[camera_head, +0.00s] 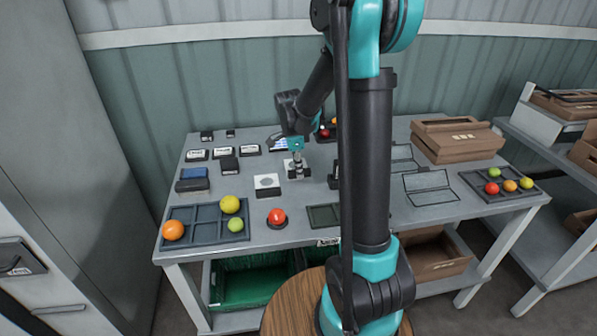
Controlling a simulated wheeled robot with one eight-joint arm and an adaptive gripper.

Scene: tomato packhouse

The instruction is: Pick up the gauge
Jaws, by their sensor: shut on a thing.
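My gripper (297,158) reaches down over the middle of the grey worktable (215,262). It is shut on a small dark and pale thing (298,172), which looks like the gauge. The fingers partly cover it, and its exact shape is too small to tell. A black block with a white top lies around or just behind it. I cannot tell whether the held thing is clear of the table.
A white-topped block (267,181) and a red tomato on a dark stand (277,218) are near. A divided tray (203,211) holds fruit at the front left. A brown box (455,138) and another fruit tray (500,184) stand right. My arm hides the table's centre right.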

